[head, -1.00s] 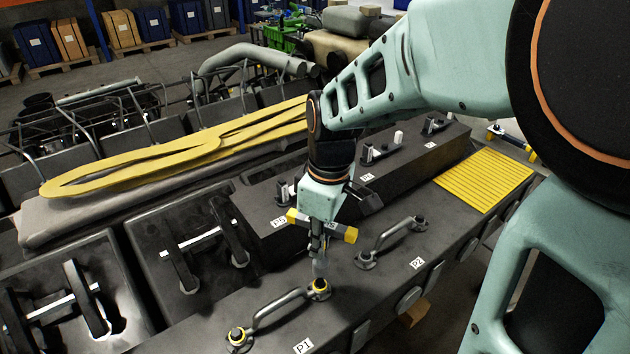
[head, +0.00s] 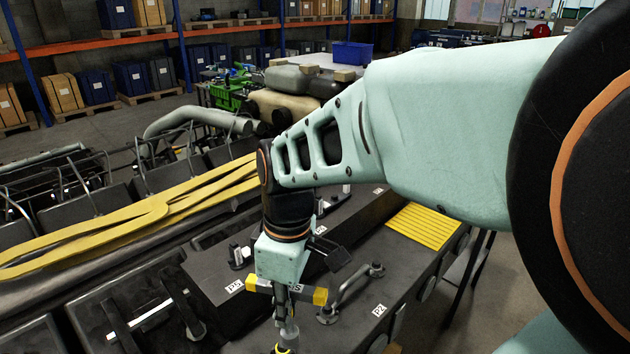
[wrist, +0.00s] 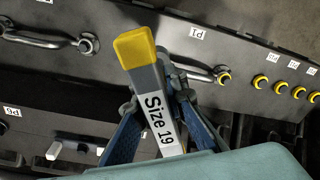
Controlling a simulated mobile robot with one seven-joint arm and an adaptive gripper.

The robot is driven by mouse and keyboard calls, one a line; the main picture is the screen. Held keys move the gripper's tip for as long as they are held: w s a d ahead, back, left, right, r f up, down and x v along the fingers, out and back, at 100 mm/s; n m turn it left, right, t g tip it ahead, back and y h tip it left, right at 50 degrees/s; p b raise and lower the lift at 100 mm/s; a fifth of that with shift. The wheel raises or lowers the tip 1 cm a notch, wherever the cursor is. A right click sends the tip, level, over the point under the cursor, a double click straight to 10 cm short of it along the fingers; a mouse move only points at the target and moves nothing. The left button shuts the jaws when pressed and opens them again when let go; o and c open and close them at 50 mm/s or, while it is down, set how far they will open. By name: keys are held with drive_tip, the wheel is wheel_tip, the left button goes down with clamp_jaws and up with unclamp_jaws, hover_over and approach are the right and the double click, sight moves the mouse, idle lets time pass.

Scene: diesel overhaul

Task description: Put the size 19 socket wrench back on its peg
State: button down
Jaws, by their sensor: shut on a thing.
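The size 19 socket wrench is a grey T-handle with yellow ends (head: 320,296) and a thin shaft pointing down. My gripper (head: 284,296) is shut on it near the handle. In the wrist view the wrench handle (wrist: 157,100) is labelled "Size 19" and lies between my gripper's blue fingers (wrist: 163,118). In the head view the shaft's lower end is over or at a yellow-ringed nut (head: 287,348) at the bottom edge. I cannot tell whether they touch. I cannot make out the peg in either view.
The dark engine block has bent pipes, one (head: 350,290) beside the P2 label (head: 379,310). Black brackets (head: 335,258) stand close to the gripper. Yellow-ringed bolts (wrist: 278,87) sit right in the wrist view. A yellow ribbed mat (head: 425,229) and open floor (head: 475,300) lie right.

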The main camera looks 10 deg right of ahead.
drive_tip(key=s, duration=0.1)
drive_tip(key=s+r, duration=0.1)
drive_tip(key=shift+s+d+r, duration=0.1)
drive_tip(key=shift+s+d, duration=0.25)
drive_tip(key=shift+w, duration=0.2)
